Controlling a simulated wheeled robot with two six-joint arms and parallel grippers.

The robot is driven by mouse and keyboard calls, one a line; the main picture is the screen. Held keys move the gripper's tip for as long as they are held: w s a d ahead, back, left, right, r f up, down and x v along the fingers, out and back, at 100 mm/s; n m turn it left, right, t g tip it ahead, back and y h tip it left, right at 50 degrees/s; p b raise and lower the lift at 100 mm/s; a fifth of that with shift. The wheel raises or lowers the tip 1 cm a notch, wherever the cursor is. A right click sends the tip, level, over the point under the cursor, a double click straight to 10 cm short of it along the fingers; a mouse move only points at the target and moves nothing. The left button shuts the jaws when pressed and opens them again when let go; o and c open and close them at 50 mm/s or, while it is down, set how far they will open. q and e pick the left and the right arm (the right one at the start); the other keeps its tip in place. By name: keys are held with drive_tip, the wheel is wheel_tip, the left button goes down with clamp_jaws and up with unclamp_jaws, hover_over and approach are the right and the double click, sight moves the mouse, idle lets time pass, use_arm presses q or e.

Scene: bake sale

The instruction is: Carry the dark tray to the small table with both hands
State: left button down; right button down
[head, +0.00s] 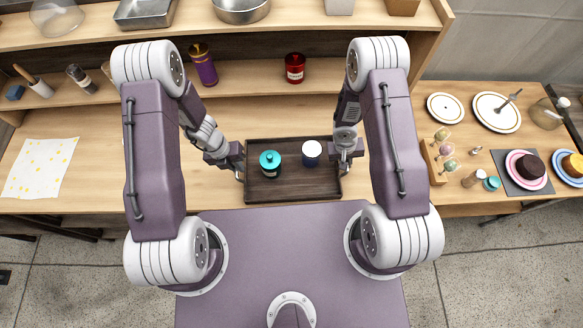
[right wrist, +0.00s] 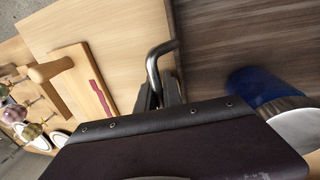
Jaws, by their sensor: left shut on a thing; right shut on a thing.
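The dark wooden tray (head: 290,190) lies level near the front edge of the wooden counter, just ahead of my base. It bears a teal-lidded jar (head: 270,164) and a blue jar with a white lid (head: 311,154). My left gripper (head: 238,171) is shut at the tray's left end. My right gripper (head: 345,165) is shut on the right end. In the right wrist view a bent metal handle (right wrist: 153,68) stands at the tray's edge, between the fingers (right wrist: 160,98). Whether the tray touches the counter is unclear. I cannot make out a separate small table.
On the right stand a rack of cake pops (head: 438,160), plates (head: 497,112) and a cake (head: 530,166). A shelf behind holds a purple tumbler (head: 203,66) and a red jar (head: 295,68). A spotted yellow-and-white cloth (head: 40,168) lies left. Bare counter lies left of the tray.

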use_arm(q)
drive_tip(key=shift+r, duration=0.1)
idle(0.6)
